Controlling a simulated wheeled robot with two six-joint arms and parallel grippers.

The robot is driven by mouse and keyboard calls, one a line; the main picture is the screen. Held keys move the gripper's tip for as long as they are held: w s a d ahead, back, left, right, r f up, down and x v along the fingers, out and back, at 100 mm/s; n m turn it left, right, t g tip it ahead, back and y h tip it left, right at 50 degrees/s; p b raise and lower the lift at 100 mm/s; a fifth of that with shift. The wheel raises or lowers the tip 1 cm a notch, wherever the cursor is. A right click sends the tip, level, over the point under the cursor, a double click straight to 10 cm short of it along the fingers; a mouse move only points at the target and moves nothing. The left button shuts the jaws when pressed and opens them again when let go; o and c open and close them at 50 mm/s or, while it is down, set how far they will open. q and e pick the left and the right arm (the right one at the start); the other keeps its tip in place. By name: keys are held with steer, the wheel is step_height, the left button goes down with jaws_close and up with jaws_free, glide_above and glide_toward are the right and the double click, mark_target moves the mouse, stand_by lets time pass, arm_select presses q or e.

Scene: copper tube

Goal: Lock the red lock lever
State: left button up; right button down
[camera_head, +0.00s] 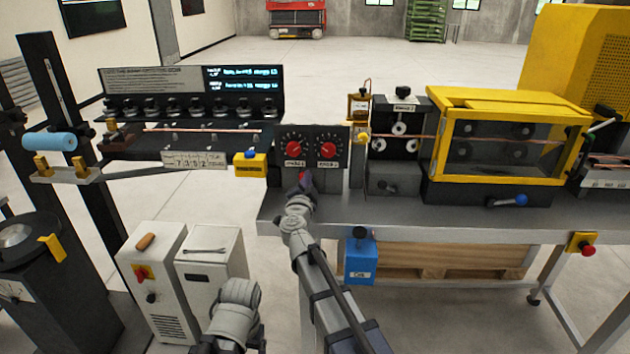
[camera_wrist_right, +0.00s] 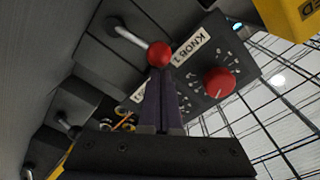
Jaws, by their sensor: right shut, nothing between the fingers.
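The red lock lever shows in the right wrist view as a red ball knob (camera_wrist_right: 159,54) on a thin silver rod that slants up and left to a dark housing. My right gripper (camera_wrist_right: 160,82) is shut and empty, its dark fingers together. Its tips are right at the ball in that view; I cannot tell whether they touch it. My left gripper is not in view.
The dark panel (camera_head: 334,133) has two red dials; one dial (camera_wrist_right: 219,82) is close right of the fingers in the wrist view. A yellow box (camera_head: 250,165) stands left of the panel. The yellow-framed machine (camera_head: 508,94) is on the bench to the right. A blue box (camera_head: 360,262) hangs below.

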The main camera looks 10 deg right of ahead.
steer(key=n, duration=0.1)
steer(key=a+n, duration=0.1)
steer(key=a+n+b, duration=0.1)
steer(key=shift+w+a+f+n, duration=0.25)
steer(key=shift+w+f+n, duration=0.1)
steer(key=shift+w+n, duration=0.05)
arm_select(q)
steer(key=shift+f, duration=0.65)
arm_select(e)
steer(key=shift+w+a+f, duration=0.1)
steer(key=shift+a+f, duration=0.05)
steer(key=shift+a, duration=0.3)
steer(key=s+r+p, duration=0.1)
steer(key=s+d+r+p, duration=0.1)
steer(key=r+p, duration=0.1)
steer(key=shift+s+d+r, duration=0.2)
steer(key=shift+s, duration=0.15)
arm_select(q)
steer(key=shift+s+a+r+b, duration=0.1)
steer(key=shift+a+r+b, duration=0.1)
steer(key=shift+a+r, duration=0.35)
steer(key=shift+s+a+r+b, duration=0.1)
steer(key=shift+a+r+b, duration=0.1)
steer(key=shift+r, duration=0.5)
arm_select(e)
steer(key=v, duration=0.9)
steer(key=shift+f, duration=0.2)
steer(key=shift+a, duration=0.1)
